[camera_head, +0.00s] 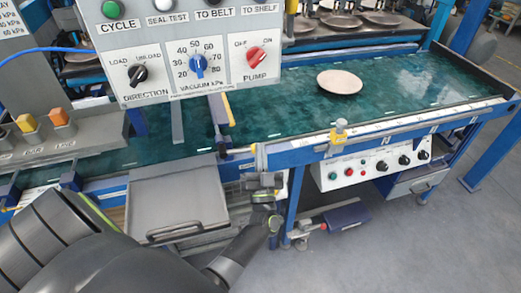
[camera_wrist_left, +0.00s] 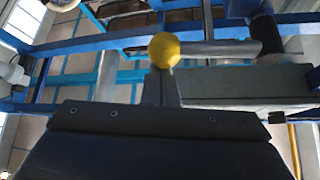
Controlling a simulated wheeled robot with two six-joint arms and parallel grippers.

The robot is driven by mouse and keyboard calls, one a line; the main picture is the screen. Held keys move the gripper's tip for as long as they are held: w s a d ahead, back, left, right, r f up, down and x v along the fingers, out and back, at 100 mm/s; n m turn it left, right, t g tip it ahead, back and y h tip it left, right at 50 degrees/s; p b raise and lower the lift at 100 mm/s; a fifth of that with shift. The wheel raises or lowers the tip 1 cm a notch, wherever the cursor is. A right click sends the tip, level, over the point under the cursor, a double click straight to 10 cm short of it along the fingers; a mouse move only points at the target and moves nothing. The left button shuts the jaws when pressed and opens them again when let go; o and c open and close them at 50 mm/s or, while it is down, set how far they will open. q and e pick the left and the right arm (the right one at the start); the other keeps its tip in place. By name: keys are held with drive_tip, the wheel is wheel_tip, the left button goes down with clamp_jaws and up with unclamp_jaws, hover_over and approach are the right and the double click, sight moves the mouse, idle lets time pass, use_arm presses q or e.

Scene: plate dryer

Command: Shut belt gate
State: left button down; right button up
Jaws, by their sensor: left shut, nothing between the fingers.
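A green conveyor belt (camera_head: 300,97) runs across the head view. A narrow upright bar with a yellow edge (camera_head: 228,108), apparently the belt gate, stands at the belt beside the control panel, which hides part of it. Whether it is open or shut is not clear. My left gripper (camera_head: 263,181) is shut and empty, in front of the belt's blue front rail and below this bar. My right gripper is not in view.
A control panel (camera_head: 195,50) with knobs hangs in front of the belt. A grey lidded box (camera_head: 178,203) lies left of my left gripper. A plate (camera_head: 340,82) rests on the belt. A yellow fitting (camera_head: 339,127) sits on the front rail. Floor at right is clear.

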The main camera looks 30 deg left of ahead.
use_arm(q)
drive_tip(key=s+a+f+m+t+h+p, duration=0.1)
drive_tip(key=s+a+f+m+h, duration=0.1)
drive_tip(key=f+m+h, duration=0.3)
drive_tip(key=shift+s+a+f+m+t, duration=0.35)
drive_tip(key=shift+s+f+m, duration=0.15)
drive_tip(key=shift+f+m, duration=0.95)
drive_tip(key=shift+f, duration=0.15)
drive_tip(key=b+v, duration=0.4)
drive_tip(key=v, duration=1.3)
drive_tip(key=shift+s, duration=0.35)
